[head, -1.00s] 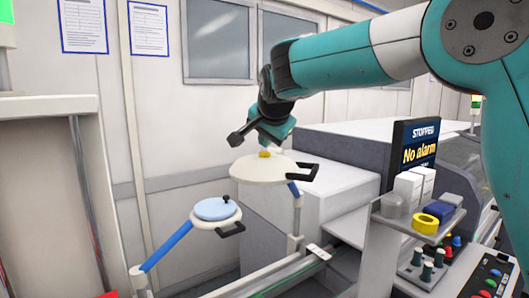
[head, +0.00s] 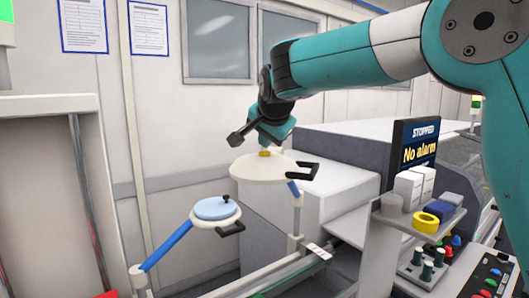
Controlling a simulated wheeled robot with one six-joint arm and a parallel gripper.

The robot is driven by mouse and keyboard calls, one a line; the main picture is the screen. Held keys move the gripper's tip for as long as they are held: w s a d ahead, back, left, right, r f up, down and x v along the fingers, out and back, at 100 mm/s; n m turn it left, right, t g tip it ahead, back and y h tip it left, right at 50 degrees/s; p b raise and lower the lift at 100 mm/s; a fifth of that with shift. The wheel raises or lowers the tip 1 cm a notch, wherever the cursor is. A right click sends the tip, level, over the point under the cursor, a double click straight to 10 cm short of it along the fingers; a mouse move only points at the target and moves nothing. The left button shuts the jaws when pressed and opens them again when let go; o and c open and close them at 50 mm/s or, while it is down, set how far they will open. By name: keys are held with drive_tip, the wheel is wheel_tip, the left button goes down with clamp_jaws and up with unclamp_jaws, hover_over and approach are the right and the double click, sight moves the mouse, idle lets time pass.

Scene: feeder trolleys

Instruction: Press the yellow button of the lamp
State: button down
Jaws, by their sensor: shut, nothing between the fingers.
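The yellow button (head: 264,152) sits on top of a round cream lamp head (head: 262,170), which has a black handle at its right. A blue and white arm carries the lamp head above the rail. My gripper (head: 263,143) is directly above the button, pointing down, with its fingers shut and empty. The fingertips are small and partly lost against the wrist. Whether they touch the button or stop just above it, I cannot tell.
A smaller disc with a blue top (head: 215,208) stands lower left on a blue arm. A grey machine body (head: 345,160) is behind the lamp. At right are a "No alarm" screen (head: 416,146), white boxes and a yellow ring (head: 426,222) on a shelf.

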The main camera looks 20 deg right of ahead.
sight(267, 151)
drive_tip(key=shift+f, duration=0.35)
drive_tip(key=shift+r, duration=0.5)
wheel_tip(267, 151, up, 6)
drive_tip(key=p, duration=0.5)
drive_tip(key=shift+f, duration=0.1)
idle(1.7)
